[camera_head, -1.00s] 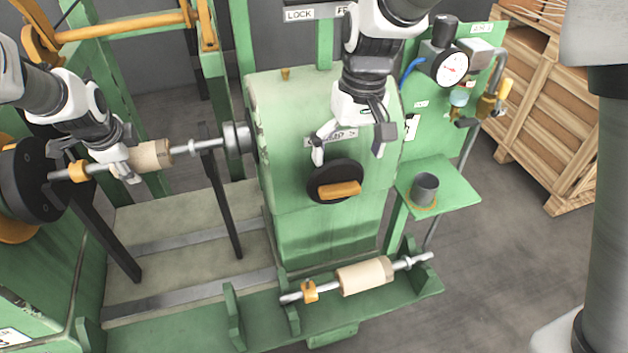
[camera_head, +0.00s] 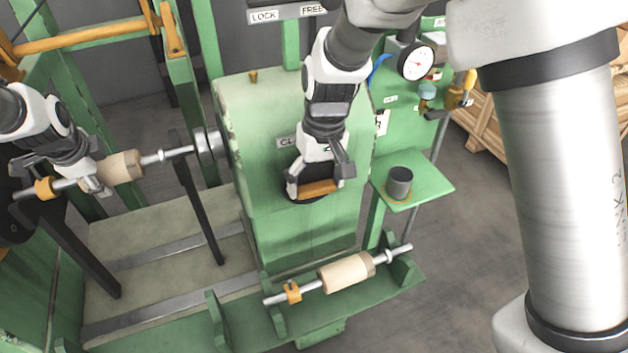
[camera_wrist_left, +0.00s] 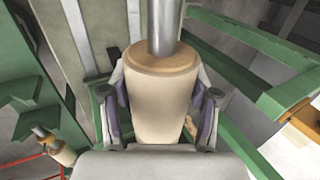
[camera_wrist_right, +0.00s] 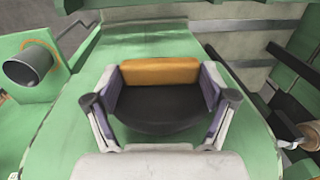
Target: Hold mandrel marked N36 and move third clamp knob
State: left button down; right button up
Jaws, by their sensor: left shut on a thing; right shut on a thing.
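The mandrel (camera_head: 122,166) with a wooden core sits on the steel shaft at the left of the machine. Its N36 mark is not readable. My left gripper (camera_head: 90,180) is shut on it; in the left wrist view the wooden core (camera_wrist_left: 160,95) is between the fingers. The clamp knob (camera_head: 318,187) is a black disc with an orange bar on the front of the green housing. My right gripper (camera_head: 318,183) is shut on it; in the right wrist view the fingers press the ends of the orange bar (camera_wrist_right: 160,72).
A second mandrel (camera_head: 346,273) lies on the green front rack (camera_head: 400,290). A grey cup (camera_head: 399,182) stands on a green shelf (camera_head: 432,186) to the right. A pressure gauge (camera_head: 417,63) is above it. Wooden crates (camera_head: 478,133) stand behind at the right.

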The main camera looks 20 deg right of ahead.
jog(key=shift+y, duration=0.4)
jog(key=y, duration=0.4)
jog(key=shift+d+f, duration=0.15)
jog(key=shift+d, duration=0.2)
jog(key=shift+o, duration=0.2)
jog(key=y, duration=0.5)
jog(key=shift+d+f+y, duration=0.1)
jog(key=shift+f+y, duration=0.1)
jog(key=shift+y, duration=0.1)
jog(key=shift+w+r, duration=0.1)
dwell(0.3)
jog(key=o, duration=1)
jog(key=shift+c, duration=0.2)
jog(key=shift+d, duration=0.2)
jog(key=v, duration=1.1)
jog(key=shift+d+r, duration=0.15)
jog(key=shift+d, duration=0.15)
